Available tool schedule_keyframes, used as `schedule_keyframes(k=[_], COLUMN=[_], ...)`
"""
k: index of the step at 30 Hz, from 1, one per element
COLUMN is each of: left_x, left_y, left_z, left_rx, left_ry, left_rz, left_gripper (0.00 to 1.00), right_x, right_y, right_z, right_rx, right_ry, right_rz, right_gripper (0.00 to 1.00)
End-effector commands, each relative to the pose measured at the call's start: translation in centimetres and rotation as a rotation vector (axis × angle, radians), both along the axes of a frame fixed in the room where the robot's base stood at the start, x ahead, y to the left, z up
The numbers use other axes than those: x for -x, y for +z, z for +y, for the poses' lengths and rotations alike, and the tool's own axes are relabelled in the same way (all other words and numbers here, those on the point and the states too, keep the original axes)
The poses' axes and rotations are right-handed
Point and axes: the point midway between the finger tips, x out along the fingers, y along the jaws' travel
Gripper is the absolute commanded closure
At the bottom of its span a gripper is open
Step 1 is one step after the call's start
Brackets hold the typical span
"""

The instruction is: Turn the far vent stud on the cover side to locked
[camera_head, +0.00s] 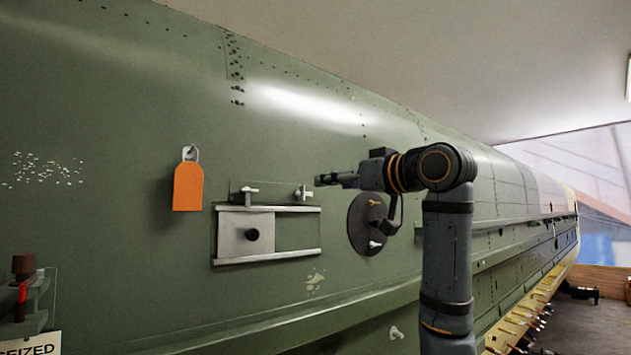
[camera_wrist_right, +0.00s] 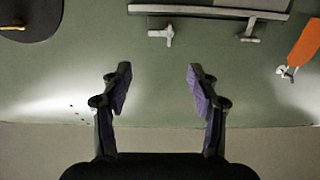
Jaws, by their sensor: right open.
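A T-handled stud (camera_head: 303,193) stands above the right end of the slotted frame on the green fuselage; it also shows in the right wrist view (camera_wrist_right: 167,35). Another T-handled stud (camera_head: 250,191) is above the frame's left part, and also in the right wrist view (camera_wrist_right: 250,31). A pale sliding cover (camera_head: 233,233) with a black knob fills the frame's left part. I cannot tell which stud is the named one. My right gripper (camera_head: 322,180) is open and empty, just right of and above the right stud, apart from it. My left gripper is out of view.
A dark round plate (camera_head: 362,236) with a yellow stud and a white stud is right of the frame, partly behind my right arm. An orange tag (camera_head: 188,187) hangs at left. A bracket (camera_head: 38,302) and a "SEIZED" sign (camera_head: 32,345) are at lower left.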

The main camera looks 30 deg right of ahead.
Motion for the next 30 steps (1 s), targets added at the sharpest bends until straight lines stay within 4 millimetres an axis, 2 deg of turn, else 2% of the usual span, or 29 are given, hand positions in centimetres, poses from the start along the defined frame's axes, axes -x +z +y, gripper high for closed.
schedule_keyframes(k=[1,5,9,14,21,30], left_x=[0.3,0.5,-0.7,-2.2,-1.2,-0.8], left_y=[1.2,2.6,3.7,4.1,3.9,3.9], left_z=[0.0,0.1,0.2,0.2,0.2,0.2], left_rx=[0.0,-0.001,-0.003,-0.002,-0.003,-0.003], left_ry=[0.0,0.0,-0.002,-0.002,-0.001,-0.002], left_rz=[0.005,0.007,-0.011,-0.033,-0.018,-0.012], left_gripper=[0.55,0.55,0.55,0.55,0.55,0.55], right_x=[-1.3,-4.0,-6.1,-7.1,-7.2,-7.2], right_y=[0.5,0.5,0.4,0.1,0.0,0.0], right_z=[0.2,0.4,0.5,0.6,0.6,0.6], right_rx=[-0.002,-0.002,-0.002,-0.001,-0.001,-0.001], right_ry=[0.002,0.002,0.002,0.0,0.0,0.0], right_rz=[0.006,0.005,0.003,0.002,0.001,0.001], right_gripper=[0.4,0.4,0.4,0.4,0.4,0.8])
